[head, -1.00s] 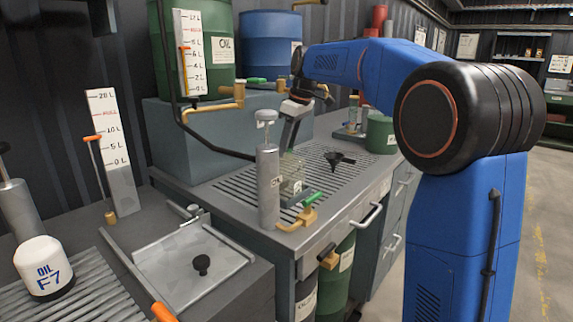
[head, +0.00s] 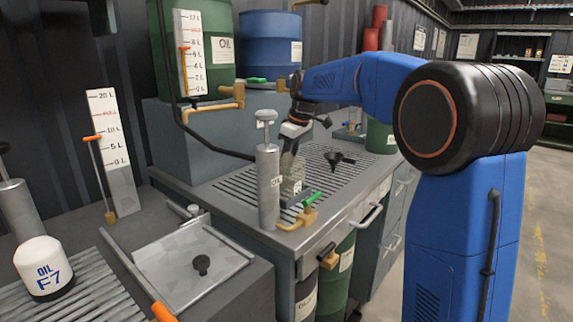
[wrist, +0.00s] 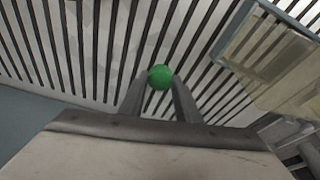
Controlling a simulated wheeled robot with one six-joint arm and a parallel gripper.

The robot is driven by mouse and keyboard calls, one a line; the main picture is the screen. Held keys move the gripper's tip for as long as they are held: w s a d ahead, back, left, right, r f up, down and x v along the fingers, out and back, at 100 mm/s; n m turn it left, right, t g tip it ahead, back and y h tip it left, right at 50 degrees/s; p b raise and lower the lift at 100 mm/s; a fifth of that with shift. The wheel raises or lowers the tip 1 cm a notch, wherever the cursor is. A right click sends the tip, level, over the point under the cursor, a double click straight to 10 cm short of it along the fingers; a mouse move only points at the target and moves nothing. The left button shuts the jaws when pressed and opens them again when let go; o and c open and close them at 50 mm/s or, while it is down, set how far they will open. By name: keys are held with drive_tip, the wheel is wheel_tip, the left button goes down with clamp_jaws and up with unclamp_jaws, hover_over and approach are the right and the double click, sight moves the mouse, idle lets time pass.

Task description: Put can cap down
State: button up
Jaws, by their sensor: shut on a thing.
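The green can cap (wrist: 160,77) is a small round piece between the tips of my two grey fingers in the wrist view. My gripper (wrist: 158,88) is shut on it, above the slatted grate (wrist: 95,50). A clear, yellowish container (wrist: 275,62) stands to the right of the cap in the wrist view. In the head view this container (head: 291,172) is on the grate (head: 335,165) by the grey cylinder. My gripper (head: 287,147) is pointing down close to the container there. I cannot make out the cap in the head view.
A grey cylinder (head: 268,185) with a pump-like top stands at the bench's front left. A black funnel (head: 337,158) lies on the grate to the right. A brass tap with a green handle (head: 305,212) is at the front edge. The grate between has free room.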

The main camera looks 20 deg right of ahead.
drive_tip(key=shift+f, duration=0.15)
drive_tip(key=o, duration=1)
drive_tip(key=shift+c, duration=0.2)
drive_tip(key=v, duration=1.2)
